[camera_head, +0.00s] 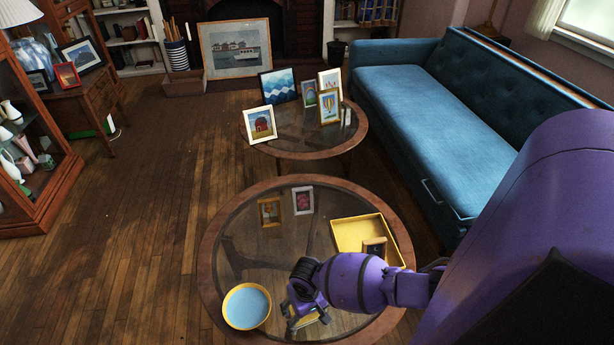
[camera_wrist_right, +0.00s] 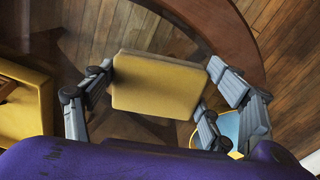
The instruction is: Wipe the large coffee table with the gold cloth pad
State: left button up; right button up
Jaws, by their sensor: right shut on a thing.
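The large coffee table (camera_head: 210,237) stands in front of me, with a round wooden rim and a glass top. My right gripper (camera_head: 306,312) is over the table's near part, to the right of the bowl. It is shut on the gold cloth pad (camera_wrist_right: 155,82), a flat yellow block held between the fingers in the right wrist view. In the head view only a little of the pad (camera_head: 304,322) shows under the gripper. I cannot tell whether the pad touches the glass. My left gripper is out of view.
A yellow bowl, blue inside (camera_head: 246,307), stands at the table's near left. A yellow tray (camera_head: 347,228) sits at the right, partly behind my arm. A smaller table (camera_head: 362,130) with frames and a blue sofa (camera_head: 420,110) lie beyond.

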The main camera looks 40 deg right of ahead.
notch_tip(320, 180, up, 3)
jog(key=shift+w+f+p, duration=0.1)
jog(key=shift+p, duration=0.9)
jog(key=shift+r, duration=0.2)
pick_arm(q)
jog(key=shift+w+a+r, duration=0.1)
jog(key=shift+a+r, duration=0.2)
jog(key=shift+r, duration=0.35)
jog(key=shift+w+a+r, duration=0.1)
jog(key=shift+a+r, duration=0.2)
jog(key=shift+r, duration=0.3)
pick_arm(e)
jog(key=shift+f, duration=0.1)
